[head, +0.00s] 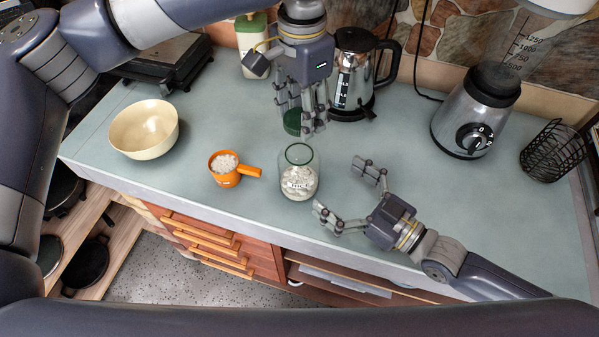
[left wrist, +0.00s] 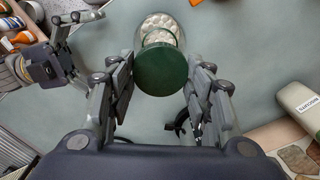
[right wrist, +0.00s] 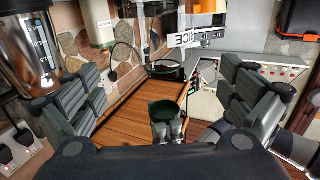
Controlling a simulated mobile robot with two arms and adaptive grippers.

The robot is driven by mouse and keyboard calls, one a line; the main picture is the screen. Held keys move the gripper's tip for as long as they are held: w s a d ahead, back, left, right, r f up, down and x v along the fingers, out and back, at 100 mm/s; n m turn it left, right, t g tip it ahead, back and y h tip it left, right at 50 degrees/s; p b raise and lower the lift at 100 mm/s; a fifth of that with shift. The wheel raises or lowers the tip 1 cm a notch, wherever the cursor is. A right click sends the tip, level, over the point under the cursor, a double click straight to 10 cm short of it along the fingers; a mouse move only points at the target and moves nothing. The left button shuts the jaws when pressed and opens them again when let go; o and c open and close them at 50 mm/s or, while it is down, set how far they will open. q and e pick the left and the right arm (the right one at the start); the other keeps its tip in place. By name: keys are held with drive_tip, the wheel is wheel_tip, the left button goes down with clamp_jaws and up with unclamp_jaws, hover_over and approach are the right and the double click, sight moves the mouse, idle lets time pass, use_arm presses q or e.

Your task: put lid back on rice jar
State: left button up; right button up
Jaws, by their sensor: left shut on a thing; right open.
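The rice jar (head: 299,172) is clear glass with a green rim and white contents. It stands upright on the counter near the front edge, open at the top. It also shows in the left wrist view (left wrist: 158,22), beyond the lid. The dark green round lid (left wrist: 162,72) is between the fingertips of my left gripper (left wrist: 160,78), which is shut on it. In the head view the lid (head: 293,122) appears above and behind the jar, apart from it. My right gripper (head: 346,194) is open and empty, to the right of the jar.
An orange measuring cup (head: 225,169) of white grains and a cream bowl (head: 144,130) stand left of the jar. A kettle (head: 357,70) stands behind. A blender (head: 477,112) and a black wire basket (head: 552,150) are at the right. The counter between kettle and blender is clear.

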sight(300, 160)
drive_tip(key=x, duration=1)
drive_tip(key=shift+s, duration=0.15)
drive_tip(key=c, duration=1.6)
use_arm(q)
drive_tip(key=shift+a+f, duration=0.15)
drive_tip(key=shift+f, duration=2.3)
drive_tip(key=shift+f, duration=0.9)
drive_tip(key=shift+f, duration=0.55)
